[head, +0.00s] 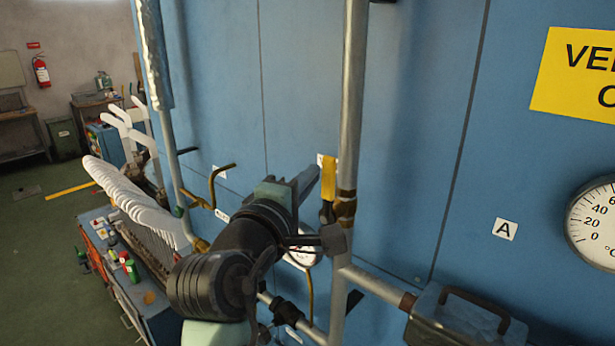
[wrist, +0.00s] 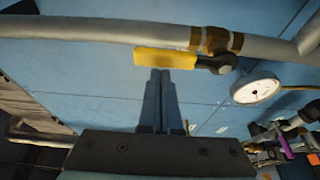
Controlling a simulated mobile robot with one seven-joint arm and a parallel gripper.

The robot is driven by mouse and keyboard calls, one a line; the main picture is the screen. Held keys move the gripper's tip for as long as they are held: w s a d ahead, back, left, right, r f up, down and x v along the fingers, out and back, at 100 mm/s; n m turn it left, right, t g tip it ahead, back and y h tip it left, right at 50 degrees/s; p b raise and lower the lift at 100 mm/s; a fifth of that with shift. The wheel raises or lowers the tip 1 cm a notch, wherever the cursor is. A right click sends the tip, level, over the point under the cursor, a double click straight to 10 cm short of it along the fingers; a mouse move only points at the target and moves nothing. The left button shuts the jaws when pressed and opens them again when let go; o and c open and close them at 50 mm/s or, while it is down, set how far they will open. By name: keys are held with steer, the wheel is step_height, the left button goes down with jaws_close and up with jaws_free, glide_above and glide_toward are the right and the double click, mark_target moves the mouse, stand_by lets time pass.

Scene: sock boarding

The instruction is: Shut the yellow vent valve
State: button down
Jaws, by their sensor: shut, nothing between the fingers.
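The yellow vent valve lever (head: 329,178) stands upright in the head view, beside and along the grey vertical pipe. Its brass valve body (head: 346,207) sits on that pipe below the yellow grip. In the wrist view the yellow lever (wrist: 165,59) runs parallel to the pipe, its dark end meeting the brass body (wrist: 217,40). My gripper (head: 311,174) is shut and empty, just left of the lever in the head view. In the wrist view my fingertips (wrist: 160,73) end right at the yellow grip's edge; I cannot tell whether they touch it.
The vertical pipe (head: 351,90) runs in front of the blue cabinet wall (head: 420,120). A white gauge (wrist: 255,87) is near the valve. A lower pipe (head: 370,284) leads right to a dark handled box (head: 465,318). White sock boards (head: 130,195) stand at left.

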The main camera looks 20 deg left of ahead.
steer(key=shift+s+d+m+b, duration=0.1)
steer(key=shift+d+m+b, duration=0.3)
steer(key=shift+m+b, duration=0.3)
steer(key=m+b, duration=0.1)
steer(key=d+t+b, duration=0.1)
steer(key=shift+s+d+f+m+b, duration=0.15)
steer(key=shift+s+m+b, duration=0.1)
steer(key=shift+m+b, duration=0.15)
steer(key=s+d+f+m+t+h+b, duration=0.1)
steer(key=d+f+m+h+b, duration=0.4)
steer(key=m+b, duration=1.2)
steer(key=s+d+h+b, duration=0.1)
steer(key=b, duration=0.2)
steer(key=shift+s+d+f+t, duration=0.15)
steer(key=shift+d+f+t, duration=0.1)
steer(key=shift+t, duration=0.15)
steer(key=shift+b, duration=0.35)
step_height(320, 180, up, 5)
steer(key=p, duration=0.4)
steer(key=f+b+v, duration=0.1)
steer(key=b+v, duration=0.2)
steer(key=v, duration=0.7)
steer(key=shift+a, duration=0.25)
